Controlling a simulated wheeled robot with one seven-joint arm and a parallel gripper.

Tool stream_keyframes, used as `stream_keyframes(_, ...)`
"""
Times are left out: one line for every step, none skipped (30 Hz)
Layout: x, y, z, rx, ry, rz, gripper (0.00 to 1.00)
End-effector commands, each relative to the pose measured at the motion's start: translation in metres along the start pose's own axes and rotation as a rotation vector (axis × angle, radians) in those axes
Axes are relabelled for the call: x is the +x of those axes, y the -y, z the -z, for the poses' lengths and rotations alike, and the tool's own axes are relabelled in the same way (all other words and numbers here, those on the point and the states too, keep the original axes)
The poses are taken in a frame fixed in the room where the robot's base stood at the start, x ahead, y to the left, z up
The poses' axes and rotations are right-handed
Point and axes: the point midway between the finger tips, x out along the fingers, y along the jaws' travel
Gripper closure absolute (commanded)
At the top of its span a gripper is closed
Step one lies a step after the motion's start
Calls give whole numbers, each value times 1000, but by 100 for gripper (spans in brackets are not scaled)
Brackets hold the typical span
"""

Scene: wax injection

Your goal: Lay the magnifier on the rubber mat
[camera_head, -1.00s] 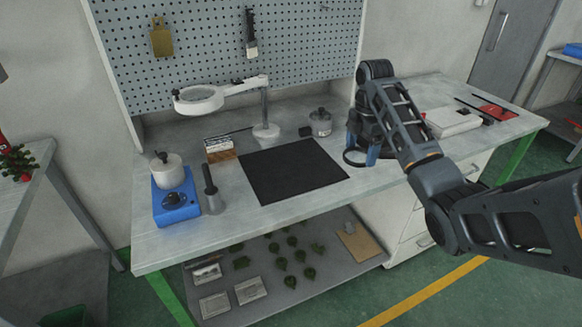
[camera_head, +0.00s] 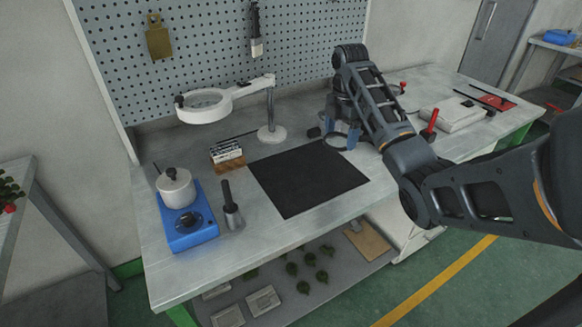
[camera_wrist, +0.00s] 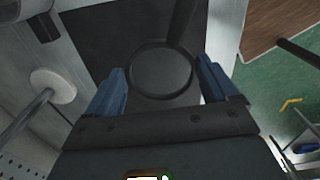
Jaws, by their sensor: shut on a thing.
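The rubber mat (camera_head: 308,180) is a black rectangle lying flat on the bench; it also shows in the wrist view (camera_wrist: 95,40). The magnifier (camera_head: 336,142) has a dark round rim and shows beside my gripper's blue fingers, at the mat's far right corner in the head view. My gripper (camera_head: 341,130) points down and is shut on the magnifier. In the wrist view, the round lens (camera_wrist: 162,70) lies between the two blue fingers, partly over the dark mat. The exact contact is hidden, and I cannot tell its height above the bench.
A ring-lamp on a stand (camera_head: 205,106) is behind the mat. A blue heater with a pot (camera_head: 189,225), a dark-handled tool (camera_head: 231,207) and a small block holder (camera_head: 227,154) stand left of it. A white box (camera_head: 452,115) and red-handled tool (camera_head: 430,125) are right.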

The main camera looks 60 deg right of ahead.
Motion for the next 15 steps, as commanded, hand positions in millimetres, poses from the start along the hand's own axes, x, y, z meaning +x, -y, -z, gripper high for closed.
stream_keyframes(0, 0, 0, 1, 0, 0, 46)
stream_keyframes(2, -1, 1, 0, 0, 0, 46)
stream_keyframes(4, -2, 4, 0, 0, 0, 46)
stream_keyframes(7, -3, 6, -1, 0, 0, 46)
stream_keyframes(10, -5, 10, -2, 0, 0, 46)
stream_keyframes(15, -8, 16, -3, -1, 0, 46)
stream_keyframes(19, -11, 21, -5, -1, 0, 46)
stream_keyframes(22, -14, 26, -5, -1, 1, 46)
stream_keyframes(25, -18, 34, -5, -1, 1, 46)
stream_keyframes(29, -21, 39, -4, -1, 1, 46)
stream_keyframes(33, -24, 45, -5, -1, 2, 46)
stream_keyframes(33, -27, 52, -4, -1, 3, 46)
stream_keyframes(37, -30, 57, -4, -1, 3, 46)
stream_keyframes(40, -33, 63, -4, -1, 4, 46)
stream_keyframes(45, -37, 70, -4, 0, 2, 46)
